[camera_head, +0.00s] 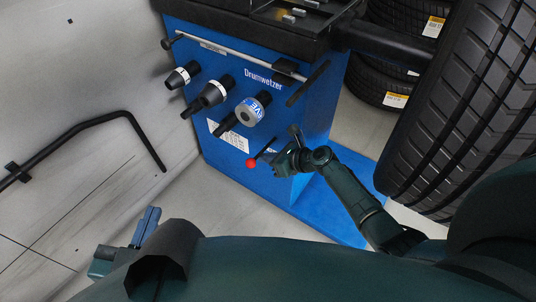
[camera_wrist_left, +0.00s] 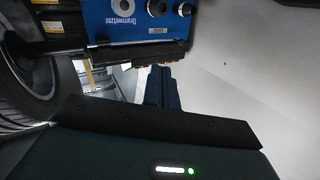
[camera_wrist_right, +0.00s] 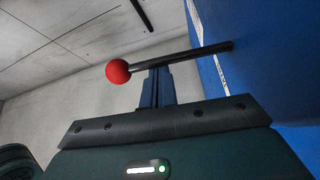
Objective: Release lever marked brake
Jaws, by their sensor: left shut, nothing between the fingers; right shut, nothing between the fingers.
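The lever is a dark rod (camera_wrist_right: 195,56) with a red ball knob (camera_head: 251,163), low on the front of the blue Drumwetzer machine (camera_head: 310,115). The knob also shows in the right wrist view (camera_wrist_right: 118,71), where the rod runs right to the blue panel. My right gripper (camera_head: 282,162) is shut and empty at the lever. In the right wrist view its fingertips (camera_wrist_right: 157,72) are just under the rod near the knob; I cannot tell whether they touch. Lettering beside the lever is mostly hidden by the gripper. My left gripper (camera_head: 148,222) is shut and empty, away from the machine.
Several black and grey knobs (camera_head: 212,93) and a white label (camera_head: 228,134) are on the panel above the lever. A large tyre (camera_head: 460,110) stands at the right, with stacked tyres behind. A black wall rail (camera_head: 90,125) is at the left. Floor between is clear.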

